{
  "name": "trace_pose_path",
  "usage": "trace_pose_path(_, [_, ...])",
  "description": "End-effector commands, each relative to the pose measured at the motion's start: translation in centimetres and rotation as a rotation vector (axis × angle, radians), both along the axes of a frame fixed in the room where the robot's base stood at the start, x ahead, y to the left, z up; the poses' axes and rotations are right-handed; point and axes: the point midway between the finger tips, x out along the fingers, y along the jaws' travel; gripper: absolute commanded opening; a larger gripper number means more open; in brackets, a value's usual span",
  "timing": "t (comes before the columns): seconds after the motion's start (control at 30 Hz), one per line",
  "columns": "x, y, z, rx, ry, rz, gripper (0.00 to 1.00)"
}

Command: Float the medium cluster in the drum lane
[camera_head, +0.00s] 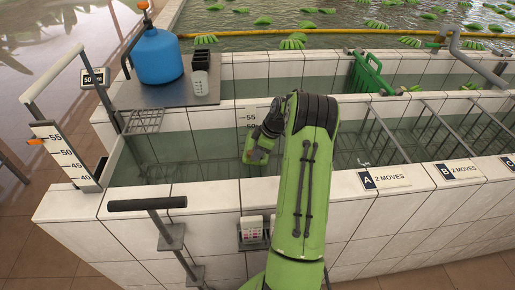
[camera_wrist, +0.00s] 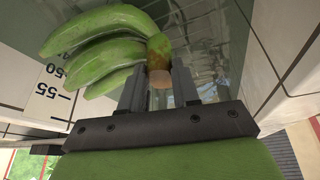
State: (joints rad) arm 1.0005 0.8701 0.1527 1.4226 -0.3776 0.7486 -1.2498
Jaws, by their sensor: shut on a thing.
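A green banana cluster (camera_wrist: 100,45) fills the upper left of the wrist view, with several fingers curving left. Its brown-ended stem stands between the two dark fingers of my gripper (camera_wrist: 160,88), which is shut on it. Pale tiles and water show behind it. In the head view my arm's end (camera_head: 260,148) is low over the near tiled trough (camera_head: 190,145); the jaws and the held cluster are hidden or too small to make out there. I cannot tell whether the cluster touches the water, or which channel is the drum lane.
A green gate (camera_head: 368,74) crosses the far channel. More clusters (camera_head: 293,41) float beyond.

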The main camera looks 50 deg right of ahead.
Motion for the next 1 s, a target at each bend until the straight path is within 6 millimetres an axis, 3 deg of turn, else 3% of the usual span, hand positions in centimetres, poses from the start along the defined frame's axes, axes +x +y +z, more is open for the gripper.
trace_pose_path(0.6, [0.0, 0.0, -7.6, -0.001, 0.0, 0.002, 0.0])
trace_pose_path(1.0, [0.0, 0.0, -8.1, 0.0, 0.0, 0.0, 0.0])
